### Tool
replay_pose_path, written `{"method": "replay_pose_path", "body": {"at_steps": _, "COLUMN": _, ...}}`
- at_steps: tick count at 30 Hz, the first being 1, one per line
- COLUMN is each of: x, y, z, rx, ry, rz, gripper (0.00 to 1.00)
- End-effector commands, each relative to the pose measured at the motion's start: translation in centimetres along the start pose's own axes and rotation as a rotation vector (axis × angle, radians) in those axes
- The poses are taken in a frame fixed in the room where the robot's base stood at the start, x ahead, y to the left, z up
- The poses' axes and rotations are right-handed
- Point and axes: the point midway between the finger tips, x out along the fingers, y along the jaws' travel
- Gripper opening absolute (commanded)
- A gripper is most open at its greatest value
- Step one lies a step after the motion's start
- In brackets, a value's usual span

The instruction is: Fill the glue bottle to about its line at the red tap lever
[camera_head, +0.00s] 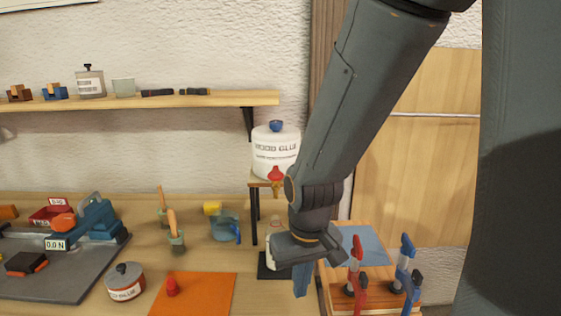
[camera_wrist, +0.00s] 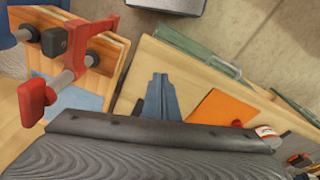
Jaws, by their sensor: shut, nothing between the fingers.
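A white tank labelled wood glue (camera_head: 276,152) stands on a small raised shelf, with the red tap lever (camera_head: 276,174) and a brass-coloured tap at its front. Below the tap a pale bottle (camera_head: 272,232), apparently the glue bottle, stands on a dark pad (camera_head: 265,268). My gripper hides much of it, and its line and fill level cannot be made out. My gripper (camera_head: 302,282) is shut and empty, in front of and slightly right of the bottle, pointing down. Its blue fingers (camera_wrist: 160,95) also show in the wrist view, closed together.
A red cap (camera_head: 172,287) stands on an orange mat (camera_head: 195,298) at the front. Red and blue clamps (camera_head: 355,270) stand at the right. A labelled pot (camera_head: 125,284), brush pots (camera_head: 176,240) and a blue jug (camera_head: 226,229) stand on the left bench.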

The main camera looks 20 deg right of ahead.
Motion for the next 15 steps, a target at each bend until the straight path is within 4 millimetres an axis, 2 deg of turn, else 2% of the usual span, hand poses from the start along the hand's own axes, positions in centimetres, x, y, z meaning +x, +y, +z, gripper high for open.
{"method": "replay_pose_path", "body": {"at_steps": 2, "x": -0.5, "y": -0.1, "z": -0.8, "rx": 0.004, "ry": 0.006, "rz": 0.001, "gripper": 0.0}}
{"method": "replay_pose_path", "body": {"at_steps": 4, "x": -1.7, "y": -0.1, "z": -2.6, "rx": 0.014, "ry": 0.018, "rz": 0.003, "gripper": 0.0}}
{"method": "replay_pose_path", "body": {"at_steps": 7, "x": -5.2, "y": -0.4, "z": -6.8, "rx": 0.047, "ry": 0.042, "rz": 0.009, "gripper": 0.0}}
{"method": "replay_pose_path", "body": {"at_steps": 9, "x": -9.1, "y": -0.6, "z": -10.2, "rx": 0.079, "ry": 0.064, "rz": 0.017, "gripper": 0.0}}
{"method": "replay_pose_path", "body": {"at_steps": 11, "x": -12.9, "y": -0.8, "z": -12.8, "rx": 0.113, "ry": 0.082, "rz": 0.025, "gripper": 0.0}}
{"method": "replay_pose_path", "body": {"at_steps": 12, "x": -15.6, "y": -0.9, "z": -14.2, "rx": 0.135, "ry": 0.095, "rz": 0.03, "gripper": 0.0}}
{"method": "replay_pose_path", "body": {"at_steps": 15, "x": -21.8, "y": -1.1, "z": -16.6, "rx": 0.193, "ry": 0.121, "rz": 0.043, "gripper": 0.0}}
